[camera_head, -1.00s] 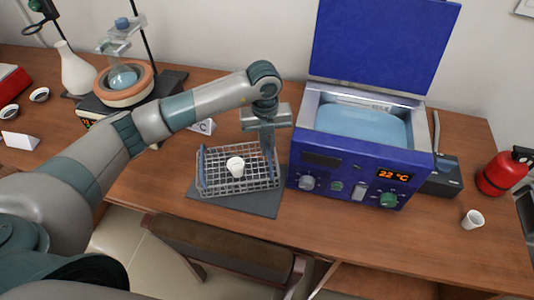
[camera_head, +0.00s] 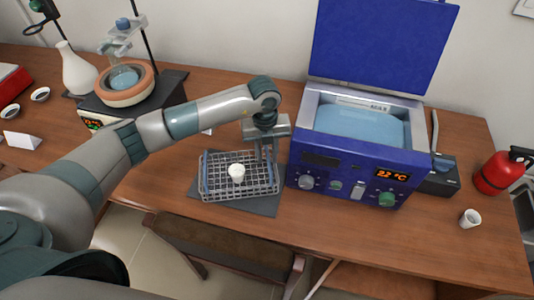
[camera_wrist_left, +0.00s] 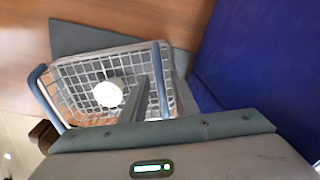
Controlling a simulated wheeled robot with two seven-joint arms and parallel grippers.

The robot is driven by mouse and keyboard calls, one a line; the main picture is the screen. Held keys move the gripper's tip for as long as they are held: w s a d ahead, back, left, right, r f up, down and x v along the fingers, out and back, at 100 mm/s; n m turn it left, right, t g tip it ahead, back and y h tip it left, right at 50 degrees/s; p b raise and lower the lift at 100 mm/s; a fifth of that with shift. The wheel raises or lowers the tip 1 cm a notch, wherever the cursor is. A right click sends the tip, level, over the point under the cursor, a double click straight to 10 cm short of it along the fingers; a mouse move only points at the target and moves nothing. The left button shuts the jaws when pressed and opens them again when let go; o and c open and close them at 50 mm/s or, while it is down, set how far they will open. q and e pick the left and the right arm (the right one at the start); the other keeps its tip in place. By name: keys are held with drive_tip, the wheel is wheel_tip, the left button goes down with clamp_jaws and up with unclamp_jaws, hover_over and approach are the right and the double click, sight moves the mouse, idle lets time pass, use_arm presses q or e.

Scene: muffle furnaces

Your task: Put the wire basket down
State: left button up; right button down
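The wire basket (camera_head: 215,190) stands level on the dark grey mat (camera_head: 266,207), left of the blue bath. It has blue-grey handles at its left and right ends and holds a small white cup (camera_head: 237,173). My left gripper (camera_head: 267,157) points down at the basket's right handle, its fingers apart. My right gripper is out of view.
The blue bath (camera_head: 335,170) with raised lid stands close right of the gripper. A heater with flask (camera_head: 125,80) and a white vase (camera_head: 78,70) are at the left.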

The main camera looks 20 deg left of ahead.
use_arm(q)
drive_tip(key=shift+r, duration=0.1)
